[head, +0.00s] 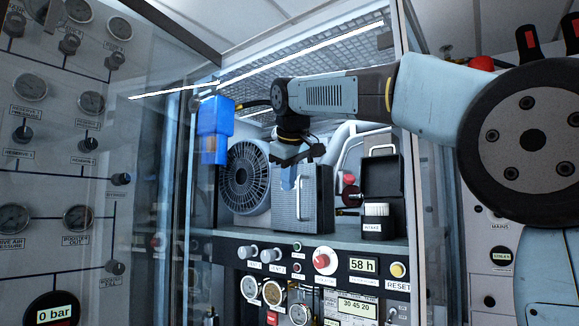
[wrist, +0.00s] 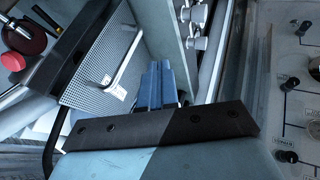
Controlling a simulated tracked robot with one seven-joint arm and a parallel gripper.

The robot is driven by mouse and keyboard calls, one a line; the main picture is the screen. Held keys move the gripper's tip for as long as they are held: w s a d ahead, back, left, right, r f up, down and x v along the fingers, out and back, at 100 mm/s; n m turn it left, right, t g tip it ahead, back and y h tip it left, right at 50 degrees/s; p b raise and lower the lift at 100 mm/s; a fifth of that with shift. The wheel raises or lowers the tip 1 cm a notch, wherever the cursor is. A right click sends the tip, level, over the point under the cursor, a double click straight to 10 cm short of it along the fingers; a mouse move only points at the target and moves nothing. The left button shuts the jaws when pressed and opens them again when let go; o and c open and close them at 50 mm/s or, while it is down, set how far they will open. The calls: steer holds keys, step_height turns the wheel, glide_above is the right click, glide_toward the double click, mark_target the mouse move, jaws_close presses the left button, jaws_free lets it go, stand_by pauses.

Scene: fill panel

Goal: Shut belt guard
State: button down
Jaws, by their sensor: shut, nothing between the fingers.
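The belt guard, which I take to be the grey perforated metal panel with a bar handle (head: 318,203), stands on the shelf inside the cabinet in the head view. Its perforated face and handle also show in the wrist view (wrist: 92,80). I cannot tell how far open it is. In the wrist view the fingers (wrist: 160,85) lie just right of the handle; contact is unclear. The guard's hinge side is not clear.
A dark round fan (head: 246,178) stands left of the guard. A black open case labelled INTAKE (head: 382,185) stands to the right. A blue box (head: 215,130) is at the upper left, near clear cabinet glass. A control panel (head: 320,280) with knobs and gauges lies below the shelf.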

steer(key=w+d+f, duration=0.2)
steer(key=w, duration=0.3)
steer(key=shift+f, duration=0.25)
steer(key=shift+d, duration=0.15)
steer(key=shift+w+d, duration=0.35)
steer(key=shift+d, duration=0.3)
steer(key=shift+w+d, duration=0.3)
steer(key=shift+d, duration=0.35)
steer(key=shift+s, duration=0.1)
